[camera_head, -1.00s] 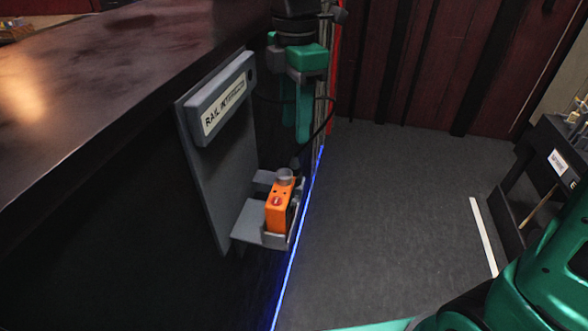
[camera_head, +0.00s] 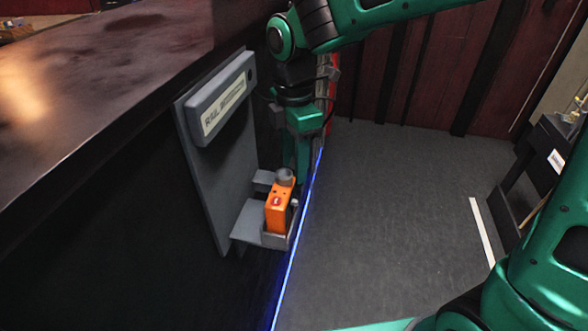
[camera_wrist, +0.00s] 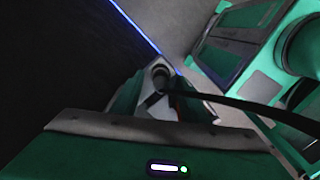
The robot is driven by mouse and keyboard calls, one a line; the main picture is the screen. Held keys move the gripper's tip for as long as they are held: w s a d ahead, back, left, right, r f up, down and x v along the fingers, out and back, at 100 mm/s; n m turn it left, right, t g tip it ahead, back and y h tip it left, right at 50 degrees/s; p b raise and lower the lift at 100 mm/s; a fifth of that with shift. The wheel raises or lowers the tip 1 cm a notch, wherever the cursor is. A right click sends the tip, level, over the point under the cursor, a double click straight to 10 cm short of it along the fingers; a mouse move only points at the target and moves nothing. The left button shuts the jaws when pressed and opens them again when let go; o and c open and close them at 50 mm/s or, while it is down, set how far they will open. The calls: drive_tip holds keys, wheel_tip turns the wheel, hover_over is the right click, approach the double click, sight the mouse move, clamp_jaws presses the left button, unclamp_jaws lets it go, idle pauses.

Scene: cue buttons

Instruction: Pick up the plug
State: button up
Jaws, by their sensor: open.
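The orange plug (camera_head: 279,207) with a grey round cap stands upright in a grey bracket (camera_head: 252,222) on the wall panel. My gripper (camera_head: 297,168) points down just behind the plug, its green fingers close to the grey cap. The head view does not show clearly whether the fingers touch the plug. In the wrist view the round grey cap (camera_wrist: 161,76) shows between the green fingers, with a dark cable crossing to the right. The orange body is mostly hidden there. My gripper is open.
The grey panel carries a labelled box (camera_head: 222,98) above the bracket. A dark counter (camera_head: 110,60) rises at the left. A blue light strip (camera_head: 296,250) runs along its base. The floor (camera_head: 385,220) to the right is clear, with a dark cart (camera_head: 545,170) beyond.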

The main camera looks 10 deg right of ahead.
clamp_jaws()
wheel_tip(320, 180, up, 10)
drive_tip(key=shift+f, duration=0.25)
drive_tip(key=s+a+r, duration=0.3)
drive_tip(key=s+r, duration=0.4)
drive_tip(key=shift+d+f, duration=0.2)
drive_tip(key=shift+f, duration=2.7)
